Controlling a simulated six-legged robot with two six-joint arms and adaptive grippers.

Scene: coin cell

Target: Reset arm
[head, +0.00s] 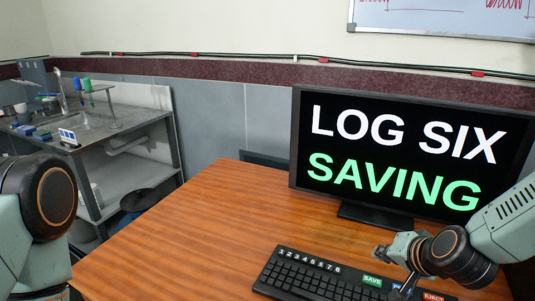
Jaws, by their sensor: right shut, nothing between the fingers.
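My right arm comes in from the right edge. Its gripper (408,286) is low over the right part of the keyboard (318,276), shut and empty. I cannot tell whether its fingertips touch a key. My left arm's joint shows at the left edge, but the left gripper is out of view. The keyboard is black, with a row of numbered keys, a green SAVE key (372,281) and a red EJECT key (433,297). A blue key between these two is partly hidden by my right gripper.
A monitor (400,150) reading "LOG SIX SAVING" stands at the back of the wooden desk (190,235). The desk's left part is bare. A metal sink bench (130,121) stands beyond, at the left. A whiteboard (450,14) hangs on the wall.

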